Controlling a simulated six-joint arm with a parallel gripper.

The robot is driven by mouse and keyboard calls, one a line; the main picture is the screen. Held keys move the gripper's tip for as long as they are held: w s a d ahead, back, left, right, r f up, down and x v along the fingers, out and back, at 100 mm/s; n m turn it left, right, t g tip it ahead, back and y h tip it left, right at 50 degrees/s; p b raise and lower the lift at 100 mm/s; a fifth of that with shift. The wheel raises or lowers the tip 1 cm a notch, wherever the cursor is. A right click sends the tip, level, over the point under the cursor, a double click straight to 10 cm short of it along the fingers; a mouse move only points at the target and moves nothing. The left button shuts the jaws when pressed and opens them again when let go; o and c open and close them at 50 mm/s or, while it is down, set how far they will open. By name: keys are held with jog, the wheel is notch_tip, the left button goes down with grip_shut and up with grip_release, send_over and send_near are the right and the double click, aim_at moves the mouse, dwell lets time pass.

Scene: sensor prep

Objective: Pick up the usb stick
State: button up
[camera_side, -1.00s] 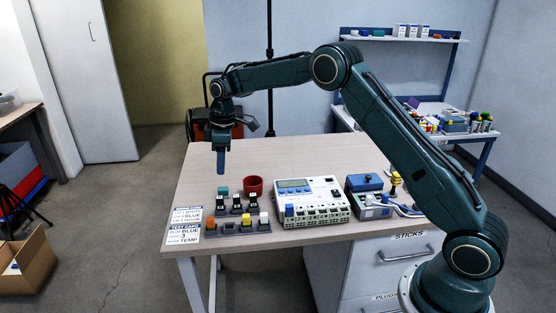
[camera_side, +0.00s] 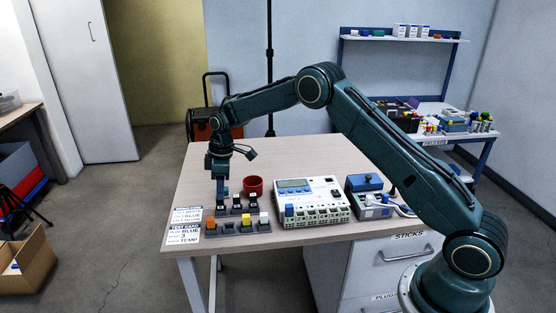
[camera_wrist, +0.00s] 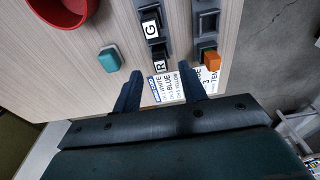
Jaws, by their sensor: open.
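The black sticks with white letter labels look like the usb sticks. They stand in a row in a dark rack in the side view, one near the middle (camera_side: 237,206). In the wrist view, the stick marked R (camera_wrist: 159,60) is closest to my fingers, with the stick marked G (camera_wrist: 150,24) beyond it. My gripper (camera_side: 221,194) points down over the left end of this row. In the wrist view my gripper (camera_wrist: 162,88) has its two fingers apart with nothing between them, just short of the R stick. Contact cannot be seen.
A teal block (camera_wrist: 109,58) lies left of the fingers. A red cup (camera_side: 253,185) stands behind the row. A grey rack with an orange piece (camera_wrist: 210,59) is to the right. A white device (camera_side: 312,207) and label cards (camera_side: 184,234) are nearby. The table's rear is clear.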

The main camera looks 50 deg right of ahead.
aim_at(220, 204)
jog(key=shift+w+a+f, duration=0.15)
jog(key=shift+f, duration=1.15)
jog(key=shift+w+a+f, duration=0.1)
jog(key=shift+a+f, duration=0.05)
jog(key=shift+f, duration=1.1)
grip_shut()
